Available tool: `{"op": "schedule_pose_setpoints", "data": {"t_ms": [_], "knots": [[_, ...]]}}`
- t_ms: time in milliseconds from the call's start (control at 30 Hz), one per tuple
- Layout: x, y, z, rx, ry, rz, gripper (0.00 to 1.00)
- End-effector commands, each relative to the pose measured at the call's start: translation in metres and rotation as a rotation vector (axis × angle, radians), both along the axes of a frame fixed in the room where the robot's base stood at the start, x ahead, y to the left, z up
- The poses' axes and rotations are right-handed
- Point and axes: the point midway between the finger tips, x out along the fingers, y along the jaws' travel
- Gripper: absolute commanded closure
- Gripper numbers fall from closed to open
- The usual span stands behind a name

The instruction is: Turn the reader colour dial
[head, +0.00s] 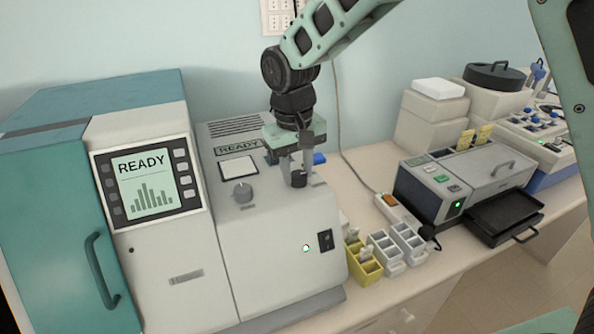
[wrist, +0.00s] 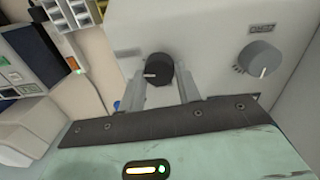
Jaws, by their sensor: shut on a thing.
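The fingers (wrist: 161,82) also show in the wrist view. A grey dial (head: 243,193) stands to the left on the same top; in the wrist view it has a label too blurred to read.
A teal and grey cabinet (head: 150,255) with a READY screen (head: 145,185) stands at the left. Yellow (head: 364,265) and white racks (head: 388,252) stand close to the reader's right. A dark machine (head: 430,195) with a black tray (head: 505,215) is farther right.

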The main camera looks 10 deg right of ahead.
Motion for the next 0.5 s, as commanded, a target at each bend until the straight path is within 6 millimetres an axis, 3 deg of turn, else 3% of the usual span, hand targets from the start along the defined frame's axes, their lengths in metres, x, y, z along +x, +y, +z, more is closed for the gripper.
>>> {"op": "schedule_pose_setpoints", "data": {"t_ms": [500], "knots": [[0.0020,-0.0006,0.0016,0.002,-0.004,-0.345,0.90]]}}
